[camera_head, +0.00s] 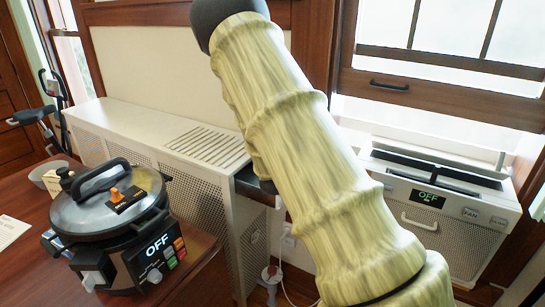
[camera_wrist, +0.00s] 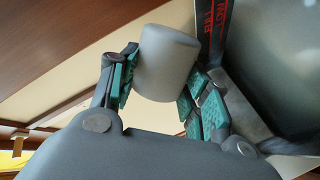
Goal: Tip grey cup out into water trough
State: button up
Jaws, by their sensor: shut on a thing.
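My gripper (camera_wrist: 165,68) is shut on the grey cup (camera_wrist: 168,60) in the wrist view, with green-padded fingers pressed against its two sides. The cup looks plain, matte and slightly tilted in that view. Its opening and contents do not show. In the head view my arm crosses the middle of the picture, and neither the cup nor my gripper can be seen there. I cannot make out a water trough for certain in either view.
A pressure cooker (camera_head: 108,200) reading OFF stands on the wooden table (camera_head: 28,200), with a small grey bowl (camera_head: 45,172) behind it. A perforated white cabinet (camera_head: 135,125) lines the wall. A white window unit (camera_head: 440,215) is at right. A dark grey surface (camera_wrist: 275,70) is close beside the cup.

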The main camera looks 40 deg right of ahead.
jog(key=m+b, duration=0.1)
jog(key=s+d+r+m, duration=0.1)
jog(key=shift+s+d+m+t+b, duration=0.3)
jog(key=shift+t+b, duration=0.05)
jog(key=shift+t, duration=0.05)
jog(key=shift+s+d+r+m, duration=0.2)
jog(key=shift+r+m, duration=0.15)
jog(key=shift+m, duration=0.25)
jog(key=s+f+m+b, duration=0.1)
jog(key=b, duration=0.1)
jog(key=s+d+f+m+t+b, duration=0.1)
jog(key=m+b, duration=0.1)
jog(key=d+f+m+b, duration=0.1)
jog(key=f+b, duration=0.1)
jog(key=shift+s+d, duration=0.25)
jog(key=shift+s, duration=0.15)
jog(key=shift+r, duration=0.1)
